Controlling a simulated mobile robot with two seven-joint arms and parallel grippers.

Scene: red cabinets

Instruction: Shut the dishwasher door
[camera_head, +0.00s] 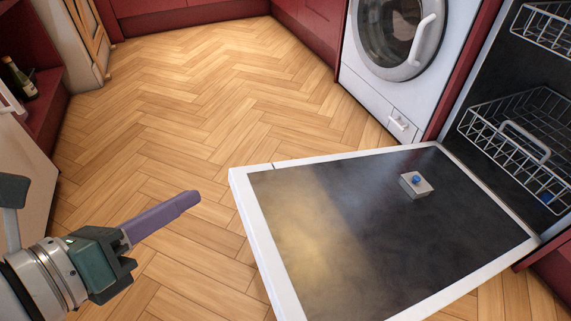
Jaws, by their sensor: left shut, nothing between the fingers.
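The dishwasher door (345,230) is folded down, open, its dark inner panel facing up inside a white frame. A small grey block with a blue knob (416,184) sits on the panel. The dishwasher's dark interior with its lower rack (520,145) shows at the right. My left gripper (190,200) comes in from the lower left with its purple fingers shut and empty. It is apart from the door, left of the door's far-left corner in the picture. My right gripper is not in view.
A white washing machine (390,60) with a round door stands behind the dishwasher door. Red cabinets line the back. A shelf with a bottle (20,78) is at the left. The wooden floor (190,110) between is clear.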

